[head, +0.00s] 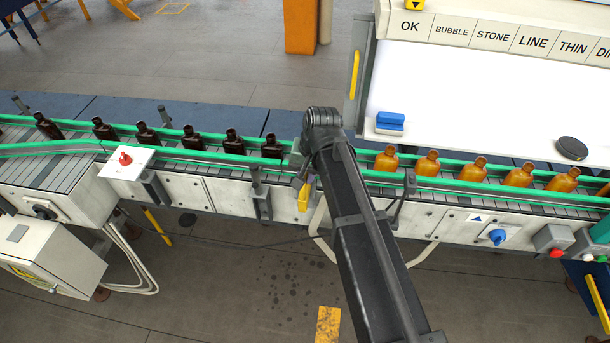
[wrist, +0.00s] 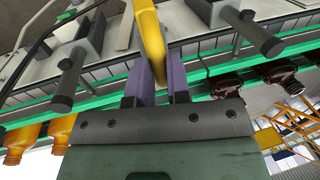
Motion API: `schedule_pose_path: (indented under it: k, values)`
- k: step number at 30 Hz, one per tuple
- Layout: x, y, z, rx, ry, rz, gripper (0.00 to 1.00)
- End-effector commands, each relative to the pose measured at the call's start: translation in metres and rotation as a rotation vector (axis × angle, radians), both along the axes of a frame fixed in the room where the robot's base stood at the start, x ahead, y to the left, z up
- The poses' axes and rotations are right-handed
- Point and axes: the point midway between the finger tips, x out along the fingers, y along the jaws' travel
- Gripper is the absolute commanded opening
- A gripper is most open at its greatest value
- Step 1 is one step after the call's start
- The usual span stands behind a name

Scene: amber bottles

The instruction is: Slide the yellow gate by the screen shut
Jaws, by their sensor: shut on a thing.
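The yellow gate's upright yellow piece (head: 303,200) shows at the conveyor's near side, left of and below the lit screen (head: 400,85). It also shows large in the wrist view (wrist: 150,40). My gripper (head: 299,182) is at this yellow piece, partly hidden by my own arm in the head view. In the wrist view my gripper's two purple fingers (wrist: 159,82) are closed on either side of the yellow piece. How far the gate reaches across the belt is hidden.
Dark bottles (head: 232,141) stand on the belt left of my arm, amber bottles (head: 428,163) right of it. Green rails (head: 205,157) run along the conveyor. A yellow handle (head: 354,75) is on the screen's left post.

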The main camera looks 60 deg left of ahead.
Motion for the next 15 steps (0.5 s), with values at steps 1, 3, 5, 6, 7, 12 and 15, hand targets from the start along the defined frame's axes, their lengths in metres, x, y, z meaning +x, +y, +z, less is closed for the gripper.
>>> schedule_pose_path:
  k: [1, 3, 5, 6, 7, 12, 15]
  values:
    - [0.005, 0.01, 0.0, 0.001, 0.0, 0.0, 0.0]
    - [0.013, 0.023, 0.0, 0.002, 0.0, 0.001, 0.0]
    - [0.021, 0.034, 0.0, 0.002, 0.0, 0.001, 0.0]
    - [0.025, 0.04, 0.0, 0.001, 0.001, 0.001, 0.0]
    - [0.028, 0.044, 0.0, 0.001, 0.001, 0.001, 0.0]
    - [0.033, 0.05, 0.0, 0.002, 0.0, 0.001, 0.0]
    - [0.033, 0.05, 0.001, 0.005, -0.001, 0.0, 0.0]
